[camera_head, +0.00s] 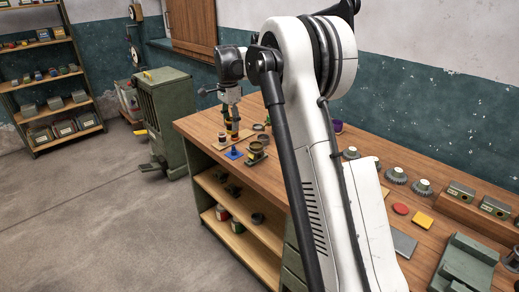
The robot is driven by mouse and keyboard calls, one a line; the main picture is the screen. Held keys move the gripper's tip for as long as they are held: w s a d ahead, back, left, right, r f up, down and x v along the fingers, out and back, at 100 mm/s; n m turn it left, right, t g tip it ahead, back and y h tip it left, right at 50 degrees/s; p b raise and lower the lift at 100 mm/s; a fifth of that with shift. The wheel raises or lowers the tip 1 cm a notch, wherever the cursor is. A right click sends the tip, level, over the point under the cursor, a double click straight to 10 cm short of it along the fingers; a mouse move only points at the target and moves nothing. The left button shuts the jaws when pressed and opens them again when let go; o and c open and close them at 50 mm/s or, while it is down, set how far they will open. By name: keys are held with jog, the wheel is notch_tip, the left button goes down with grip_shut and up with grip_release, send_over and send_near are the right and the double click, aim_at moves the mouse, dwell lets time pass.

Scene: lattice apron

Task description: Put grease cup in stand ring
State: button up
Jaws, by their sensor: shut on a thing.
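My gripper (232,128) points down over the far left end of the wooden workbench (193,124). It is shut on a small dark thing; at this size I cannot tell for sure that it is the grease cup. Its fingertips are low, close to a wooden base board on the bench top. A dark round piece (256,150) stands just to the right of the gripper. A small blue piece (234,153) lies in front of it. I cannot tell which part here is the stand ring.
Dark round parts (263,138) stand right of the gripper. A purple cup (338,127) is farther back, partly behind my arm. Several gear-like parts, a red disc (401,209) and a yellow block (422,219) lie on the bench's right. A green cabinet (165,115) stands left of the bench.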

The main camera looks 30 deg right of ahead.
jog(key=d+f, duration=0.2)
jog(key=d, duration=0.1)
jog(key=w+d+f+p, duration=0.1)
jog(key=d+f, duration=0.1)
jog(key=d, duration=0.2)
jog(key=d+f, duration=0.3)
jog(key=d, duration=0.1)
jog(key=shift+w+d+p, duration=0.1)
jog(key=shift+w+p, duration=0.25)
jog(key=shift+p, duration=0.05)
jog(key=shift+f+p, duration=0.35)
jog(key=shift+f, duration=1.6)
jog(key=shift+f, duration=0.2)
jog(key=o, duration=1.2)
jog(key=shift+r, duration=0.2)
